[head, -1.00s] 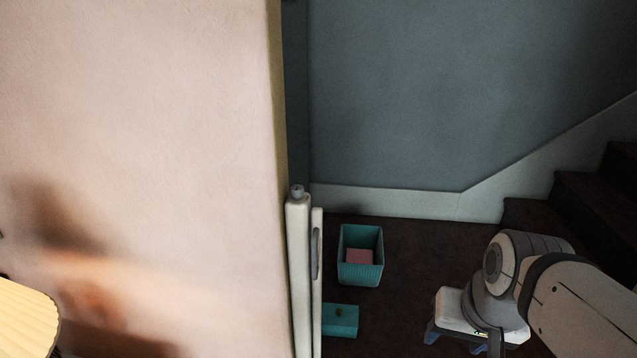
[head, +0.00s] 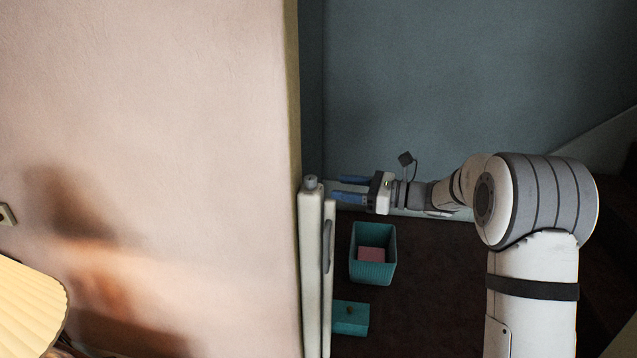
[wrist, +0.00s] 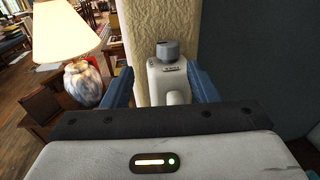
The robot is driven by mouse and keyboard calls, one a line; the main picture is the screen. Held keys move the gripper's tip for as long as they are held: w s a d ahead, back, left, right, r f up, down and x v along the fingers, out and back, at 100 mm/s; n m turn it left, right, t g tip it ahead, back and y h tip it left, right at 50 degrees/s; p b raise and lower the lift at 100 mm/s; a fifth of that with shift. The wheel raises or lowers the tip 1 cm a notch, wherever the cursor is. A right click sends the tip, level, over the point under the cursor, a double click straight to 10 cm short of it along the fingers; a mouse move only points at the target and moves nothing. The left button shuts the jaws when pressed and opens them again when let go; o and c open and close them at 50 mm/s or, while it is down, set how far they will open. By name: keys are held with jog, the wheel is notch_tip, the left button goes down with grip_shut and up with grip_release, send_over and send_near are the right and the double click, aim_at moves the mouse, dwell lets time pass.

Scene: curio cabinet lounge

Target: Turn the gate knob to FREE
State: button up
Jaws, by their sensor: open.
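The gate knob (head: 311,182) is a small grey cap on top of the white gate post (head: 311,240), beside the wall edge. In the wrist view the knob (wrist: 167,50) stands on the post's white top, with small dark lettering below it that I cannot read. My gripper (head: 338,188) is open, its two blue fingers pointing left towards the knob from the right. In the wrist view the blue fingers (wrist: 160,88) stand left and right of the knob's line, with the knob ahead of the fingertips and apart from them.
A teal bin (head: 373,270) with a pink item and a teal box (head: 350,318) sit on the dark floor right of the gate. The wall end (head: 293,110) stands close by the post. A lamp (wrist: 70,40) shows beyond on the left.

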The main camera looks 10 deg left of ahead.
aim_at(311, 183)
jog(key=shift+m+y, duration=0.3)
jog(key=a, duration=0.2)
jog(key=w+a+p, duration=0.1)
jog(key=a, duration=0.2)
jog(key=w+a+p, duration=0.1)
jog(key=a, duration=0.2)
jog(key=c, duration=1)
jog(key=shift+o, duration=0.2)
dwell(0.5)
jog(key=o, duration=1)
jog(key=shift+c, duration=0.2)
